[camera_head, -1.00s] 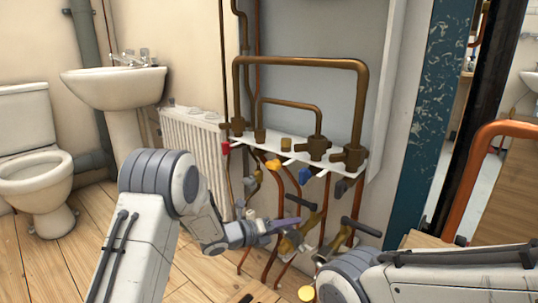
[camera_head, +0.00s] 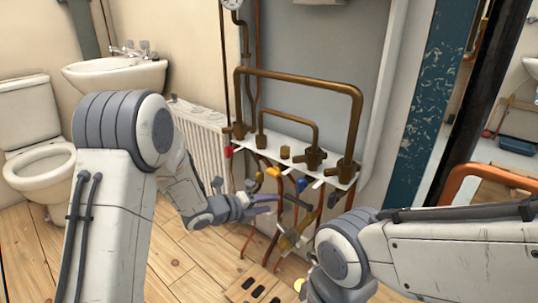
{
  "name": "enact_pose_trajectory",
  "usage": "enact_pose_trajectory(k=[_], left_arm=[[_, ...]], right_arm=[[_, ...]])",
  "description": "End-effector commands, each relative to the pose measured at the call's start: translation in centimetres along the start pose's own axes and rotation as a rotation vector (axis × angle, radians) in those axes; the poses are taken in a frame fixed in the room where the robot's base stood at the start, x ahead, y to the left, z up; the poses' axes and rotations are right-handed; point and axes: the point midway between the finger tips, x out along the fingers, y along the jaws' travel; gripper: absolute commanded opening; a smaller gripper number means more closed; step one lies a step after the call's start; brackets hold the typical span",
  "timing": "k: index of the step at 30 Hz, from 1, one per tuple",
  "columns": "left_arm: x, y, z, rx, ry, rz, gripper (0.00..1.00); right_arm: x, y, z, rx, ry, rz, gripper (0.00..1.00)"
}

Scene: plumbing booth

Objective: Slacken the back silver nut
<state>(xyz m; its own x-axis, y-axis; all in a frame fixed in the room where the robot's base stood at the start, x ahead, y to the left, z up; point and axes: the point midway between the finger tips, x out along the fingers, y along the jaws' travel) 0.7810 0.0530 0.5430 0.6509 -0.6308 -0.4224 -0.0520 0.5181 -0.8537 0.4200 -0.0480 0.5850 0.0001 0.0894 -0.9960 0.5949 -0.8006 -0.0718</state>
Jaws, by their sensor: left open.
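I cannot pick out the back silver nut; the fittings among the pipes are small and partly covered. Copper pipes (camera_head: 319,213) drop below a white bracket (camera_head: 273,145) with brass valves (camera_head: 313,158) on it. My left gripper (camera_head: 266,204) is open and empty in front of the left-hand pipes, close to the lower fittings. I cannot tell whether it touches them. My right arm comes in from the right and covers part of the lower pipework; its gripper is not in view.
A white radiator (camera_head: 205,132) stands on the left behind my left arm. A sink (camera_head: 115,76) and a toilet (camera_head: 35,135) are farther left. A wooden board with dark slots (camera_head: 250,290) lies low in front. A thick copper pipe (camera_head: 500,174) bends at the right.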

Motion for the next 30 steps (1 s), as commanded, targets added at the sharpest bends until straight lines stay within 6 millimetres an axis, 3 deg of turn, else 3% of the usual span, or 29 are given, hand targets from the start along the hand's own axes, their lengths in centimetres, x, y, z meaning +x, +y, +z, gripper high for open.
enact_pose_trajectory(k=[1,15,21,30], left_arm=[[-0.7,-1.8,0.4,-0.023,-0.008,0.018,0.49],[-5.1,-9.2,1.4,-0.322,-0.112,0.202,0.49],[-6.5,-10.9,1.4,-0.418,-0.148,0.252,0.49],[-7.1,-11.4,1.2,-0.463,-0.165,0.273,0.49]], right_arm=[[-1.7,-0.1,-0.1,0.000,0.000,0.000,0.63],[-9.0,-0.7,-0.5,0.000,0.000,0.000,0.63],[-10.8,-0.8,-0.6,0.000,0.000,0.000,0.63],[-11.3,-0.8,-0.6,0.000,0.000,0.000,0.63]])
